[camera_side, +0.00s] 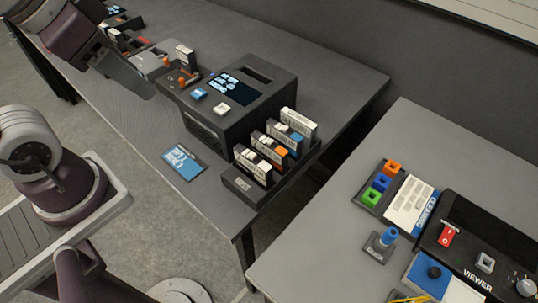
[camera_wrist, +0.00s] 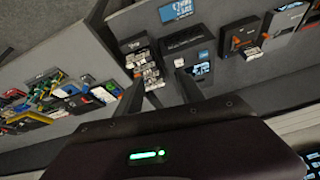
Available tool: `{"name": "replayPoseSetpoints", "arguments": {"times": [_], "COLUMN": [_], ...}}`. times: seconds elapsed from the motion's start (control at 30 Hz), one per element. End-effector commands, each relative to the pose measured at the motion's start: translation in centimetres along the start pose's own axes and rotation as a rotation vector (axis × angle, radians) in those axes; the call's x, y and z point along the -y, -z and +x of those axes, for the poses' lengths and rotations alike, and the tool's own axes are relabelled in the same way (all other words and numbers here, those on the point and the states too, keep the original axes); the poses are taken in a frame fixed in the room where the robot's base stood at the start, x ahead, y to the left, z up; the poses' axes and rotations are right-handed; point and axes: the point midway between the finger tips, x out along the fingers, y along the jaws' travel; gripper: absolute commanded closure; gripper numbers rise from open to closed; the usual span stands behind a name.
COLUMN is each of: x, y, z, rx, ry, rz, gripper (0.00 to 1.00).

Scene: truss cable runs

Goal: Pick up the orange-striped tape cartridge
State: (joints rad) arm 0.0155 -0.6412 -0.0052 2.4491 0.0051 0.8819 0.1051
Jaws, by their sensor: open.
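The orange-striped tape cartridge (camera_side: 281,154) stands upright in a black rack (camera_side: 240,187) at the near corner of the long dark table, in a row with other white-and-black cartridges. In the side view my arm is at the upper left, away from the rack.
A dark machine with a blue screen (camera_side: 235,86) stands right behind the rack. A blue card (camera_side: 183,160) lies on the table to its left. Other devices (camera_side: 151,64) stand farther back. A gap separates this table from another holding coloured blocks (camera_side: 382,182) and a viewer box (camera_side: 500,240).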

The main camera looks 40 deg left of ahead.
Motion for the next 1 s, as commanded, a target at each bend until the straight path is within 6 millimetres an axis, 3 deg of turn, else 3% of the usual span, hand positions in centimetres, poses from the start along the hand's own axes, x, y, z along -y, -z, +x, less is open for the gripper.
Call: {"name": "replayPoseSetpoints", "arguments": {"times": [0.17, 0.23, 0.33, 0.4, 0.5, 0.63, 1.0], "x": [-1.3, -2.4, -4.2, -5.5, -6.7, -7.4, -7.9], "y": [6.8, 8.9, 10.5, 10.8, 10.5, 10.0, 8.0], "z": [5.9, 9.8, 15.7, 19.4, 23.3, 25.5, 31.1], "rx": [0.160, 0.214, 0.274, 0.300, 0.319, 0.327, 0.330], "ry": [-0.071, -0.123, -0.210, -0.268, -0.332, -0.369, -0.371], "rz": [0.506, 0.726, 1.013, 1.175, 1.331, 1.415, 1.419], "gripper": [0.55, 0.55, 0.55, 0.55, 0.55, 0.55, 0.55]}}
